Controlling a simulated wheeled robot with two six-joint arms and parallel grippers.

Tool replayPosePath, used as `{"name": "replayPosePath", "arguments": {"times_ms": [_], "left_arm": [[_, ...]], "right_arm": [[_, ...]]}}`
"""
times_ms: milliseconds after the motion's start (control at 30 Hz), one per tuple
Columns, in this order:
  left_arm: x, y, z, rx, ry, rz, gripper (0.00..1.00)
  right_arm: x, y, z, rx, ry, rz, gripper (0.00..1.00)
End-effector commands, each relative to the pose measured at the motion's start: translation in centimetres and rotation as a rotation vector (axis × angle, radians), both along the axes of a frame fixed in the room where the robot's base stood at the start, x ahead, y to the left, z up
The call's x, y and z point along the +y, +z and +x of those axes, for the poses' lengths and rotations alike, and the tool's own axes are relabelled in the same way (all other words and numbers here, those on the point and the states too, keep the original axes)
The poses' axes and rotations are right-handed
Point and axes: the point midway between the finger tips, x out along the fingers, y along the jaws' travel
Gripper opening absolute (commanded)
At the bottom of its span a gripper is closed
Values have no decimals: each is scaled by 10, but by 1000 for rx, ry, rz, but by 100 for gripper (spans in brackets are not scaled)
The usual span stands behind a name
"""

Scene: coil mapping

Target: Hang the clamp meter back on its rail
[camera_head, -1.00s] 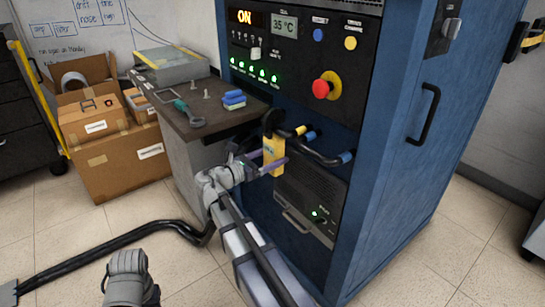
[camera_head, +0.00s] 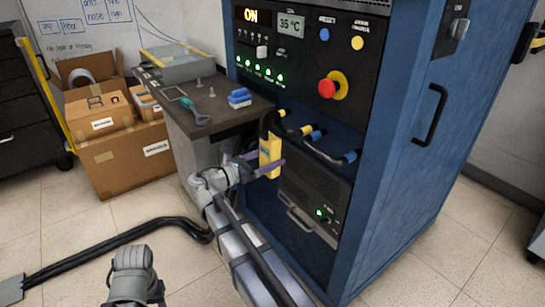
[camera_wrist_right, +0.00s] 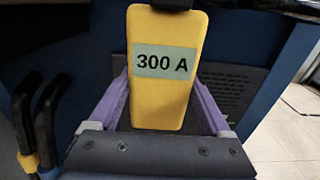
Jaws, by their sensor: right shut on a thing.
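The clamp meter is a yellow body (camera_head: 270,158) with a black jaw at its top (camera_head: 268,125). It hangs upright in front of the blue cabinet's open recess. In the right wrist view its yellow face (camera_wrist_right: 164,100) carries a label reading "300 A", and its jaw is mostly cut off at the top edge. My right gripper (camera_head: 262,168) is shut on the body, with purple fingers (camera_wrist_right: 164,108) on both sides. Whether the jaw is around a cable or only beside it, I cannot tell. I cannot make out the rail for certain. My left gripper's fingers are not visible.
Black cables with yellow and blue bands (camera_head: 334,157) cross the recess close to the meter; others show in the wrist view (camera_wrist_right: 42,130). A dark-topped bench (camera_head: 215,122) with tools stands left of the cabinet (camera_head: 400,180). Cardboard boxes (camera_head: 125,160) are farther left.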

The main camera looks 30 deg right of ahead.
Motion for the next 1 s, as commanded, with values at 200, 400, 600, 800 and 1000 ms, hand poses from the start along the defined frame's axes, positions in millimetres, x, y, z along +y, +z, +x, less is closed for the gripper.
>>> {"name": "replayPosePath", "arguments": {"times_ms": [200,400,600,800,1000], "left_arm": [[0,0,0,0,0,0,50],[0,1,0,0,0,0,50],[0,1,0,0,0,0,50],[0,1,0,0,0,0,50],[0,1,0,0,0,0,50]], "right_arm": [[11,1,-1,0,0,-1,7],[20,1,-2,0,0,-1,7],[30,1,-2,0,1,-1,7],[38,1,-3,0,0,-1,7],[41,1,-3,0,-1,-1,7]]}}
